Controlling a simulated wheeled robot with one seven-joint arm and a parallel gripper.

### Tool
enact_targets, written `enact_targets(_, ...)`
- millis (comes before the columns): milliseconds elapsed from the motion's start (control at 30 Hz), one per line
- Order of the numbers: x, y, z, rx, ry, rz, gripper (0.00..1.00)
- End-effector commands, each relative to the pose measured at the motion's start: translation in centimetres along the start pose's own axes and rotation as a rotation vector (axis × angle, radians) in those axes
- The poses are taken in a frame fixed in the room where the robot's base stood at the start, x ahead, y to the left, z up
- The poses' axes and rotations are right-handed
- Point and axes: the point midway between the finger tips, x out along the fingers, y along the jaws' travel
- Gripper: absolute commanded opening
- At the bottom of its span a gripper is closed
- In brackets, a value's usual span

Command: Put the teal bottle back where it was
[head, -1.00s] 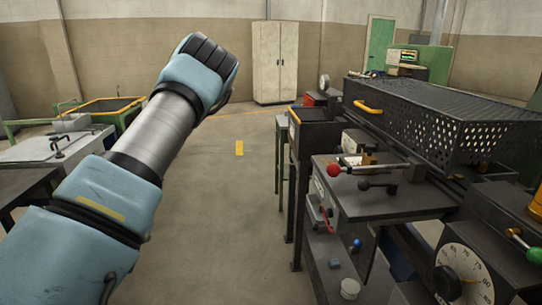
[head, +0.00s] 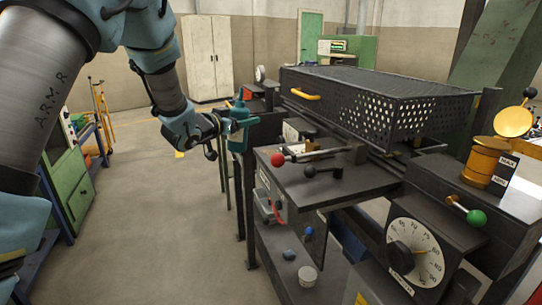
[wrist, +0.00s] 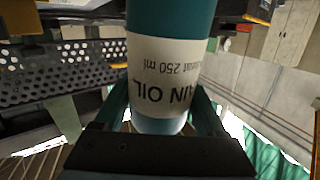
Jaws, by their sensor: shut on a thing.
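The teal bottle (head: 238,137) is in my gripper (head: 230,125), roughly upright in the head view, near the left end of the furnace bench. In the wrist view the bottle (wrist: 170,20) fills the upper middle, with a white label reading "…AIN OIL" and "250 ml" upside down. My gripper (wrist: 165,115) is shut on it, one finger on each side of its lower part. The bottle's top is cut off in the wrist view.
The dark bench (head: 325,183) carries a red-knobbed lever (head: 278,160) and a perforated guard (head: 375,95). A dial (head: 415,252) and a yellow canister (head: 488,160) are at right. The floor at left is open.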

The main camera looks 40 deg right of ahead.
Motion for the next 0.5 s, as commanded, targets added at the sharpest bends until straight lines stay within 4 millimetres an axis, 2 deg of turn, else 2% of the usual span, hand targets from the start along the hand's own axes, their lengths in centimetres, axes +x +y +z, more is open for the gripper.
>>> enact_targets(33, 1.0, 1.7, -2.4, -0.004, 0.034, 0.041, 0.0)
enact_targets(100, 2.0, 3.7, -4.9, -0.015, 0.063, 0.087, 0.0)
enact_targets(233, 3.0, 6.4, -8.3, -0.034, 0.099, 0.148, 0.0)
enact_targets(367, 3.4, 7.8, -10.0, -0.044, 0.115, 0.178, 0.0)
enact_targets(500, 3.7, 8.3, -8.6, -0.051, 0.114, 0.186, 0.0)
